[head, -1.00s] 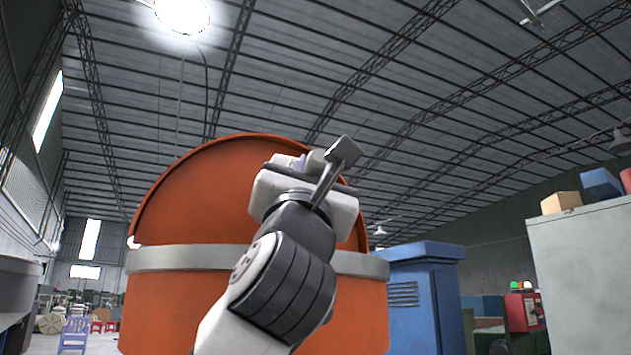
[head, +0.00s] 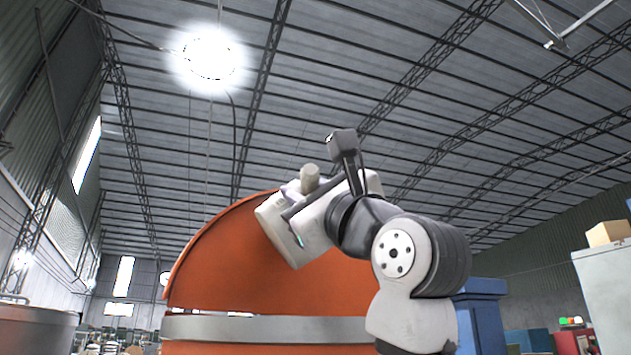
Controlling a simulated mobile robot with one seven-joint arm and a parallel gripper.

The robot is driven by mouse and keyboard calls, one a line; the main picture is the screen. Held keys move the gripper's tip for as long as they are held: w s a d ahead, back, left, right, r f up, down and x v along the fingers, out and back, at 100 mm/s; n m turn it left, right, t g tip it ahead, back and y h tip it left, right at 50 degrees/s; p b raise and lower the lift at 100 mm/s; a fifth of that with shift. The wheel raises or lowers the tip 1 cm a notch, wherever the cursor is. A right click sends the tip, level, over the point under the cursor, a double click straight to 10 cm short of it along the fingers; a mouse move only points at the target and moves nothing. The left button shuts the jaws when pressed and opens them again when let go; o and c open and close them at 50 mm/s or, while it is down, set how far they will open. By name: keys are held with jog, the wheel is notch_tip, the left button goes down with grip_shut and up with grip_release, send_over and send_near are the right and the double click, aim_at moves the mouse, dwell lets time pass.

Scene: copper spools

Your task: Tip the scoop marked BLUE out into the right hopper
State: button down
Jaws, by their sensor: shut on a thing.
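My gripper (head: 282,212) is raised in front of a large orange round-topped vessel (head: 225,265) with a grey band. The hand is seen from behind and the side, so its fingertips are mostly hidden. It is shut on what looks like the scoop, of which only a beige round stub (head: 310,178) shows above the hand. The scoop's bowl, its contents and any BLUE marking are hidden. I cannot tell whether the orange vessel is a hopper, and no right hopper can be made out.
A blue cabinet (head: 482,312) stands right of the orange vessel, behind my arm. A pale cabinet (head: 604,285) with a cardboard box (head: 608,233) on it is at the right edge. A grey round tub (head: 35,325) is at the lower left. The space above is open.

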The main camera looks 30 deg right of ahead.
jog(key=n+g+y+p, duration=0.1)
jog(key=n, duration=0.1)
jog(key=a+n+g+y+p, duration=0.1)
jog(key=n+g+p, duration=0.2)
jog(key=n+p, duration=0.1)
jog(key=shift+w+a+r+g+y, duration=0.15)
jog(key=shift+w+r+g+y, duration=0.15)
jog(key=shift+r+y, duration=0.1)
jog(key=shift+r+n+g+h+p, duration=0.2)
jog(key=shift+r+n+g+p, duration=0.3)
jog(key=shift+n+g+p, duration=1.1)
jog(key=shift+r+n+g+h+p, duration=0.2)
jog(key=shift+r+n+g+p, duration=0.3)
jog(key=shift+p, duration=2.2)
